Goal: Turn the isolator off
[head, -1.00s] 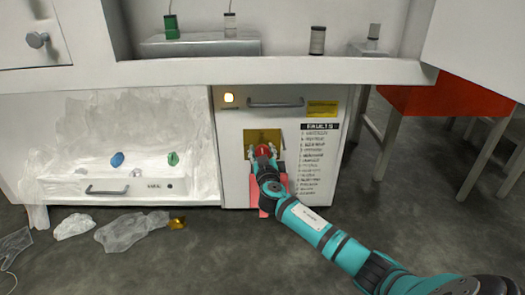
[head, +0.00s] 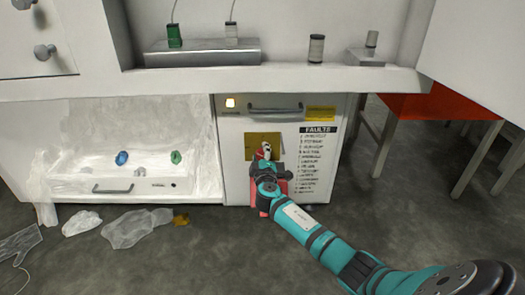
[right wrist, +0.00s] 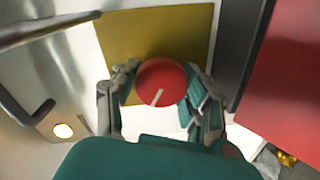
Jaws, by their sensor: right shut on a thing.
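The isolator is a round red knob (right wrist: 161,82) with a white line on its face, on a yellow plate (head: 262,139) on the white cabinet front. In the right wrist view the line runs from near the middle toward the lower edge. My right gripper (right wrist: 164,92) is shut on the knob, with a finger on each side. In the head view the gripper (head: 264,155) hides most of the knob. My left gripper is not in view.
A lit lamp (head: 230,102) and a bar handle (head: 275,108) are above the plate. A red panel (right wrist: 283,90) is close to the gripper, below the plate. A faults list (head: 316,160) is to the right. Plastic film (head: 138,228) and a gold scrap (head: 181,220) lie on the floor.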

